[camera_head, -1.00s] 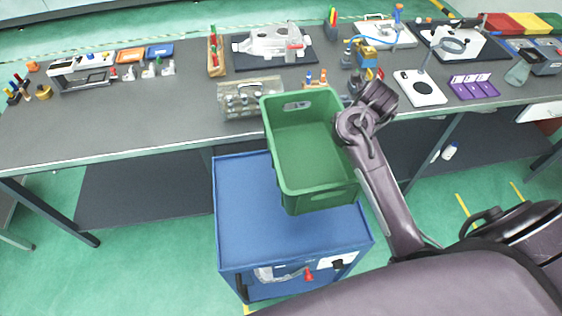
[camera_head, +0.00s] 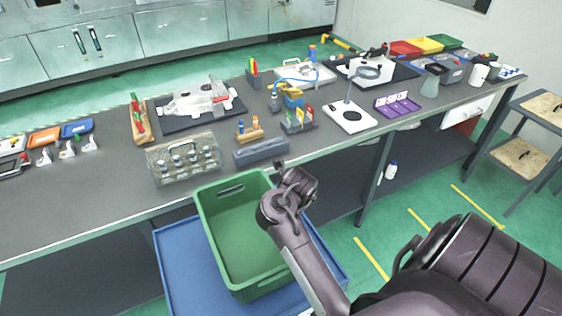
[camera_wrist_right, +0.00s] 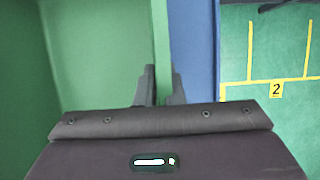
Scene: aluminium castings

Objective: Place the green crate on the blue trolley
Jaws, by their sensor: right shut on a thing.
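The green crate (camera_head: 247,244) is empty and upright in the head view, over the blue trolley (camera_head: 186,262) in front of the workbench. I cannot tell whether its base touches the trolley top. My right arm reaches to the crate's right side, and its fingers are hidden in the head view. In the right wrist view my right gripper (camera_wrist_right: 159,88) is shut on the crate's wall (camera_wrist_right: 161,40), with one finger on each side. A strip of the blue trolley (camera_wrist_right: 193,45) shows beside that wall. My left gripper is in neither view.
The workbench (camera_head: 90,205) runs behind the crate with a clear case (camera_head: 184,160), a grey block (camera_head: 262,151) and a stand with a ring (camera_head: 350,115) on it. Green floor with yellow lines (camera_head: 372,258) is open at the right.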

